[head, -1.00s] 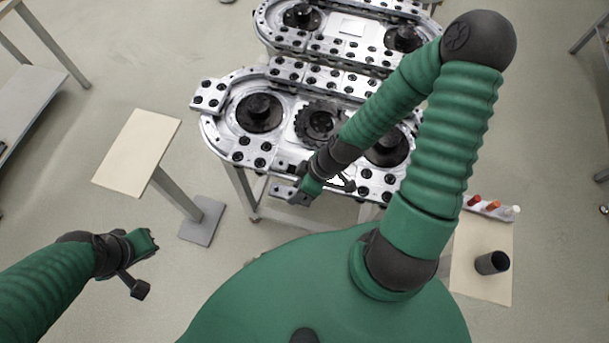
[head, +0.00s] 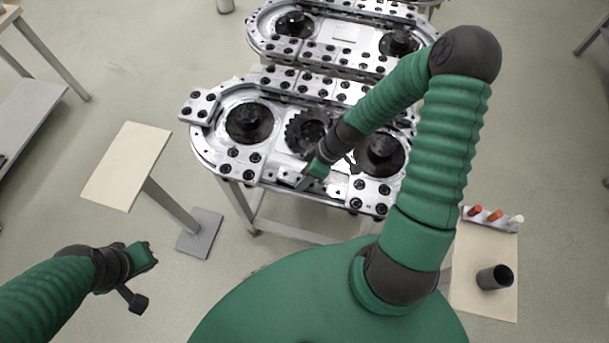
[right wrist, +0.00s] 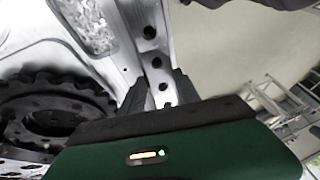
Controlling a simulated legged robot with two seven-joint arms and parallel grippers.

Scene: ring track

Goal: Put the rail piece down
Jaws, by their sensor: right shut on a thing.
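The rail piece (right wrist: 150,42) is a pale metal bar with a row of dark holes. My right gripper (right wrist: 158,92) is shut on it, with a dark finger on either side in the right wrist view. In the head view my right gripper (head: 308,178) is at the near side of the front ring track (head: 205,150), between the bolted rail blocks there. The arm and gripper hide much of the piece, and I cannot tell whether it touches the track. My left gripper (head: 143,275) is away at the lower left, apart from the track; its jaws are unclear.
A second ring track (head: 262,40) stands behind the first. A beige stand top (head: 125,165) is at the left. At the right, a beige board (head: 470,290) carries a dark cup (head: 494,277) and a holder with coloured pegs (head: 490,215).

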